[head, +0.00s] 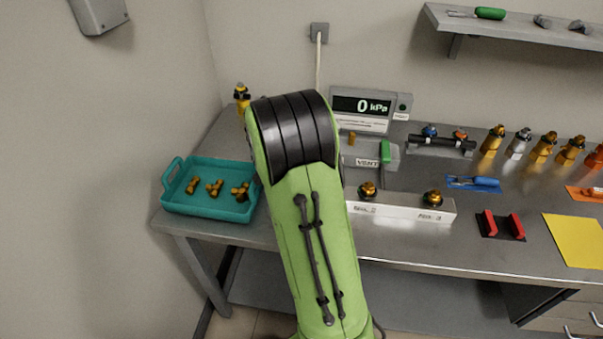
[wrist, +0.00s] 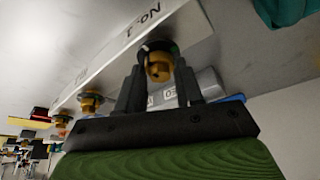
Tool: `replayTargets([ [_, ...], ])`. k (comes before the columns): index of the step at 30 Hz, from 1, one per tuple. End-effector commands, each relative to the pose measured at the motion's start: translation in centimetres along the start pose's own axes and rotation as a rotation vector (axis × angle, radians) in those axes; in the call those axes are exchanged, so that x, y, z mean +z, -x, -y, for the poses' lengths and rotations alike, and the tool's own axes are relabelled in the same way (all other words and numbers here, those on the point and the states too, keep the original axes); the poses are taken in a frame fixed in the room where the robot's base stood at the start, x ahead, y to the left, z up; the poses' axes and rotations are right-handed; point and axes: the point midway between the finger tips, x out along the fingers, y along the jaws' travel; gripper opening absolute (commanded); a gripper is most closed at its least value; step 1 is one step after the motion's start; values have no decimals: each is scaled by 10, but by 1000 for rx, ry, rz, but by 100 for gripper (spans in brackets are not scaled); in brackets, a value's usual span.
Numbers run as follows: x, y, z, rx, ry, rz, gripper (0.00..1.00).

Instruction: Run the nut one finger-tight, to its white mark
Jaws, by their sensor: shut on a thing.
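In the wrist view, my gripper (wrist: 158,80) has its two dark fingers on either side of the brass nut one (wrist: 159,68), by the "No. 1" label. It is shut on this nut. The nut sits at the white block (wrist: 115,60). I cannot make out its white mark. In the head view, my green arm hides nut one, my gripper and the left end of the white block (head: 405,210). The brass fittings at No. 2 (head: 367,190) and No. 3 (head: 432,197) stand clear on the block.
A gauge (head: 362,106) reads 0 kPa behind the block, with a VENT unit (head: 368,160) before it. A teal tray (head: 205,208) with brass fittings is at left. A red-jawed holder (head: 500,226) and yellow sheet (head: 575,240) lie at right.

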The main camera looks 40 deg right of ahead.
Motion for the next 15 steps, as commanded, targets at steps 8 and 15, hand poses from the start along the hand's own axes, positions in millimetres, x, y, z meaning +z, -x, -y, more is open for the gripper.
replayTargets([
  [8,-3,3,3,-4,-17,-9,5],
  [15,-3,2,2,-4,-16,-8,39],
])
